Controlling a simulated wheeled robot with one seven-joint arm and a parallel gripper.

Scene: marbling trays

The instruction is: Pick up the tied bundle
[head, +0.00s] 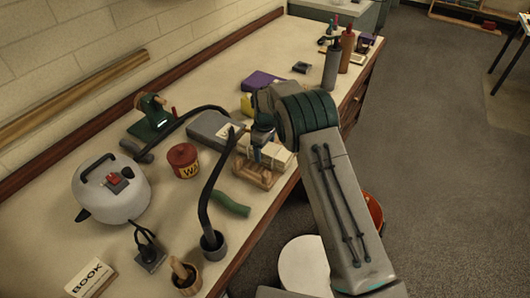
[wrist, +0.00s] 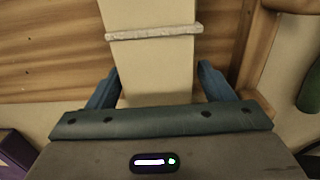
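The tied bundle (wrist: 152,70) is a cream block with a pale string (wrist: 155,33) across it. In the head view the bundle (head: 280,157) sits at a wooden rack (head: 254,176) on the bench, partly hidden by my arm. My gripper (wrist: 160,85) points down at it, with one blue finger on each side of the bundle in the wrist view. The fingers are apart, with a slim gap at the right one; contact at the left one is unclear. In the head view my gripper (head: 262,148) is just above and beside the bundle, its fingertips partly hidden.
A grey box (head: 212,128) lies left of the rack. A red tin (head: 183,160) and a grey kettle-like pot (head: 112,190) are further left. The bench's front edge runs close by on the right.

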